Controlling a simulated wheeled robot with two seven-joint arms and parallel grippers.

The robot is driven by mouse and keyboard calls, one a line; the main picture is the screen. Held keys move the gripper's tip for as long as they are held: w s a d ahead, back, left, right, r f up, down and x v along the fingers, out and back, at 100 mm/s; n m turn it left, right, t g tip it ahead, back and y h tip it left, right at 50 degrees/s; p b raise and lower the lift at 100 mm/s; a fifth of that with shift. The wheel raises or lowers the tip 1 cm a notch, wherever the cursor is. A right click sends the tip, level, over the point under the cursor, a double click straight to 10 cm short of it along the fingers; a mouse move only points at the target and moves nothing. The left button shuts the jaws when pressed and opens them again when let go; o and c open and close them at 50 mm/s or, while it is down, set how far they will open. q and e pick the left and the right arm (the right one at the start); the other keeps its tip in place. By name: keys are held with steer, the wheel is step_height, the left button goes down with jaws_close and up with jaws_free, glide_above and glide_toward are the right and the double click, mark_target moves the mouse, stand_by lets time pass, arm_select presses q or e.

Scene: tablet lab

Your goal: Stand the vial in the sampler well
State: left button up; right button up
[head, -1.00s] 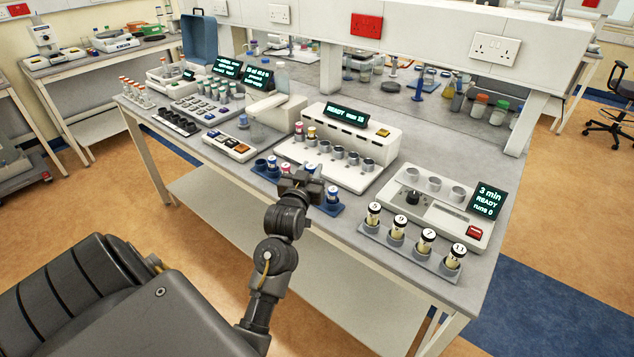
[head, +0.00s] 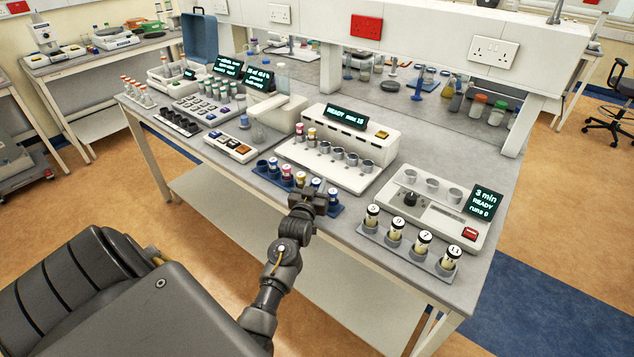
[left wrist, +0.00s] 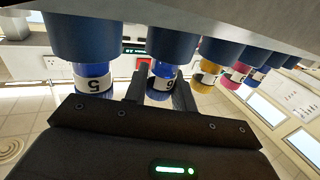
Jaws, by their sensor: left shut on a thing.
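A blue rack (head: 338,209) stands at the bench's front edge, holding several small capped vials in a row. My left gripper (head: 308,196) is at its right half. In the left wrist view, which is upside down, my left gripper (left wrist: 162,92) is shut on a blue-capped vial (left wrist: 160,86) with a white number label. That vial's other end is still inside a rack socket. A second blue-capped vial (left wrist: 93,82) is beside it, outside the fingers. The sampler (head: 340,160) is a white unit behind the rack, with two vials at its left end and several empty-looking wells. My right gripper is not in view.
A white unit (head: 425,200) with a timer screen is to the right. A button panel (head: 230,147) is left of the blue rack. The bench between rack and sampler is narrow but clear.

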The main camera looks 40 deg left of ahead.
arm_select(q)
steer(key=shift+f, duration=0.2)
steer(key=o, duration=1)
